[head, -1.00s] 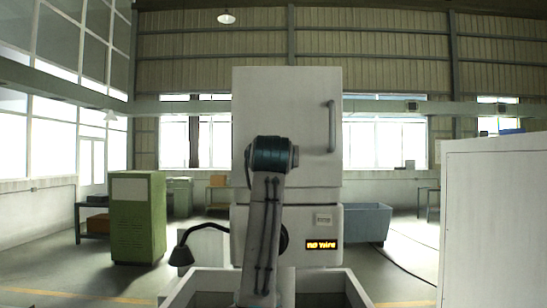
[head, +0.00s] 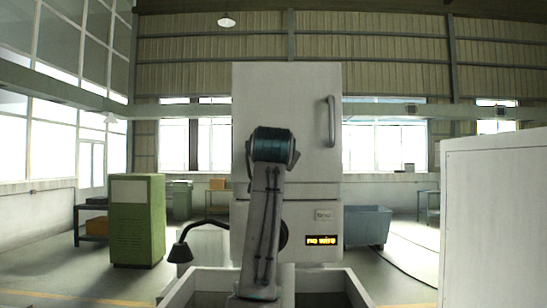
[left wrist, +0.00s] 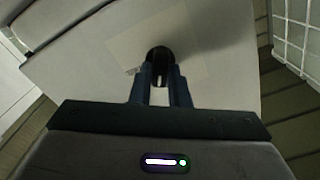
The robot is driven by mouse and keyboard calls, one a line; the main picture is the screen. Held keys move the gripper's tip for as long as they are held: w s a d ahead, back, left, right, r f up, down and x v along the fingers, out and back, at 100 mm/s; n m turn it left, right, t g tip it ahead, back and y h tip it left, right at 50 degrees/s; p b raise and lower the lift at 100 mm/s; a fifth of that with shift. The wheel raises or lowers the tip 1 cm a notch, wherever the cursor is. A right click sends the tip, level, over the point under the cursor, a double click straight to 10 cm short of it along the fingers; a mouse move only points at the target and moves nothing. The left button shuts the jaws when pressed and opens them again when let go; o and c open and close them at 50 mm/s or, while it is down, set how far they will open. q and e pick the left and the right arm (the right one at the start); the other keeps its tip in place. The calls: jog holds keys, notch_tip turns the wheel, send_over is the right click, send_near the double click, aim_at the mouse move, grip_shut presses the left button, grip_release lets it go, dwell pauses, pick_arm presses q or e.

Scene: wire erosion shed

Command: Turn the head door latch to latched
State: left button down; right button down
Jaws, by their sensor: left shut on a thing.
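The white head door (head: 285,110) is closed on the machine front, with a grey bar handle (head: 331,122) on its right side. In the left wrist view, the head door latch (left wrist: 159,53) looks like a dark rounded piece on a pale panel. My left gripper (left wrist: 160,78) is shut on it, one dark finger at each side. A narrow light part shows between the fingers. In the head view my arm hides the left gripper and the latch. The latch's exact angle cannot be told. My right gripper is in neither view.
Below the door, the lower panel bears a lit display (head: 321,240). A dark lamp (head: 181,252) on a bent arm stands left of it. A pale trough (head: 330,283) lies in front. A green cabinet (head: 137,220) stands left, and a large white box (head: 495,220) fills the right.

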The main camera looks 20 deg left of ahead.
pick_arm(q)
jog(key=m+b, duration=0.1)
jog(key=m, duration=0.3)
jog(key=m+b, duration=0.2)
jog(key=m, duration=0.2)
jog(key=m+b, duration=0.1)
jog(key=m, duration=0.3)
jog(key=shift+d+f+b, duration=0.1)
jog(key=shift+f+b, duration=0.15)
jog(key=shift+b, duration=0.15)
jog(key=c, duration=1.4)
grip_release()
